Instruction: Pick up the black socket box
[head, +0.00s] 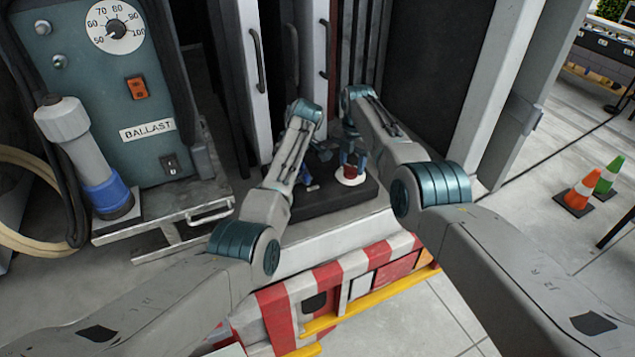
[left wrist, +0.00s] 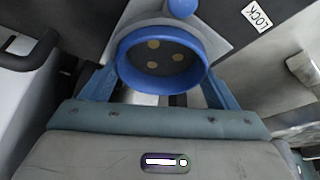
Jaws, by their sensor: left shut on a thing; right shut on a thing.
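The black socket box (head: 325,199) is a low dark slab on the truck's floor between my two arms in the head view. My left gripper (head: 305,174) is at its left side, mostly hidden by its own arm. In the left wrist view, my left gripper (left wrist: 158,92) has a finger on each side of a round blue socket (left wrist: 122,52) with three brass contacts, and is shut on it. My right gripper (head: 352,158) points down at the right side of the box, shut on a red socket (head: 351,171) with a white round rim below.
A grey-green ballast unit (head: 105,75) with a dial stands at the left on a metal tray (head: 165,222). Upright white panels with handles are behind the box. A red-and-white striped edge (head: 330,280) lies in front. Orange (head: 578,190) and green (head: 607,177) cones stand at the right.

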